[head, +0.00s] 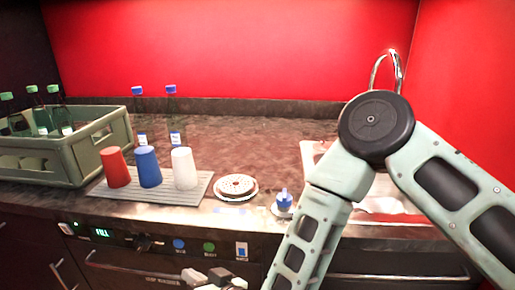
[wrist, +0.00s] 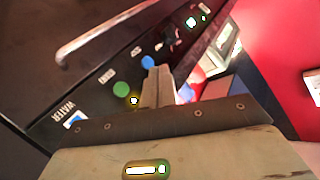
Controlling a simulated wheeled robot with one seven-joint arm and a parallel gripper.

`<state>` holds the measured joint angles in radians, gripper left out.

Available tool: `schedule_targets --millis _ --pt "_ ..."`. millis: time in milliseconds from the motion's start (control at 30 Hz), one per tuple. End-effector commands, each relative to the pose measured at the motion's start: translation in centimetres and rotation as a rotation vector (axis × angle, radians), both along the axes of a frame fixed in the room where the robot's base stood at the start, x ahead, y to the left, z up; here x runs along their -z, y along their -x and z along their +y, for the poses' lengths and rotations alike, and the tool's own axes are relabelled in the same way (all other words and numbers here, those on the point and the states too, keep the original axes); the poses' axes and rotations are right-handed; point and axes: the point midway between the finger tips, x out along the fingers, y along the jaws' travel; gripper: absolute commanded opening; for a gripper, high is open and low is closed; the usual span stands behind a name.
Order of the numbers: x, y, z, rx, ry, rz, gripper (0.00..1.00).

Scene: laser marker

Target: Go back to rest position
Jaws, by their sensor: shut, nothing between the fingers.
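My gripper (head: 222,279) shows at the bottom edge of the head view, in front of the counter's front panel and partly cut off by the frame. In the wrist view its fingers (wrist: 157,82) are together with nothing between them. They appear close to the panel's round blue button (wrist: 148,62) and green button (wrist: 121,89); whether they touch it I cannot tell. The blue button (head: 179,245) and green button (head: 209,247) also show in the head view, with a blue-and-white switch (head: 241,249) to their right. My arm bends over the right side of the counter.
A red cup (head: 117,168), blue cup (head: 148,167) and white cup (head: 184,168) stand upside down on a ridged mat (head: 135,190). A green crate (head: 95,155) holds bottles at left. A small blue-topped item (head: 284,199) stands near my arm. A faucet (head: 392,60) rises behind it.

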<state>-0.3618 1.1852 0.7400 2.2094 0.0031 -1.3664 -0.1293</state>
Motion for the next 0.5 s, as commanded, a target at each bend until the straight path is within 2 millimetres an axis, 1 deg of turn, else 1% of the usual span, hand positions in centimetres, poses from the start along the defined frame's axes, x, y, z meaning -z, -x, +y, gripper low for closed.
schedule_targets --millis 33,167,267,367,467,500 --pt "-1.5 0.1 0.0 -0.057 0.048 -0.002 0.00" --pt "-3.1 1.1 -1.1 -0.188 0.203 0.034 0.00" --pt "-4.3 1.9 -2.9 -0.264 0.331 0.071 0.00" --pt "-5.7 2.8 -5.5 -0.315 0.463 0.115 0.00" --pt "-7.2 3.8 -8.7 -0.348 0.594 0.168 0.00" --pt "-7.9 4.2 -10.1 -0.355 0.643 0.194 0.00"
